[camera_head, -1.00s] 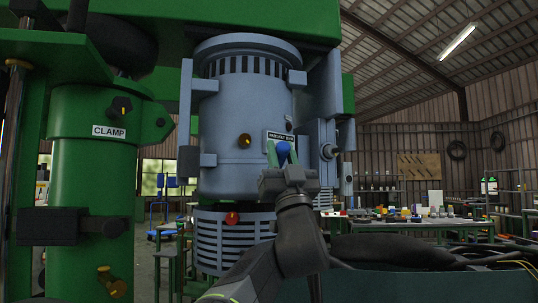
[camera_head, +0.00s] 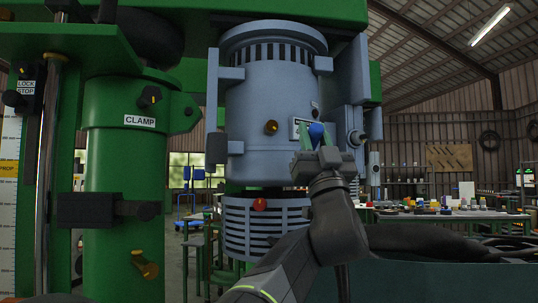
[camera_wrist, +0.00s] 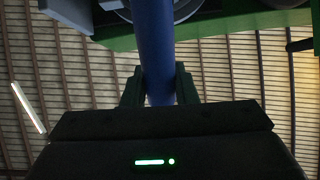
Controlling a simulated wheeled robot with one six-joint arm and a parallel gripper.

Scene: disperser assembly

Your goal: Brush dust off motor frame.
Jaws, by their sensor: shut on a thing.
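The motor frame (camera_head: 265,110) is a grey-blue upright cylinder with vent slots at its top, mounted on the green machine. My gripper (camera_head: 313,140) is in front of the motor's lower right side, by its label plate. It is shut on a blue handle (camera_head: 316,130), likely the brush's. In the wrist view the blue handle (camera_wrist: 154,50) stands between the green fingers of my gripper (camera_wrist: 160,88) and runs up out of the picture. Bristles are not visible. I cannot tell whether the held tool touches the motor. No dust can be made out.
A slotted lower housing (camera_head: 262,228) with a red knob sits under the motor. A green clamp column (camera_head: 122,200) with a protruding black block and brass knob stands at left. A workbench (camera_head: 440,217) with several small items is behind at right.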

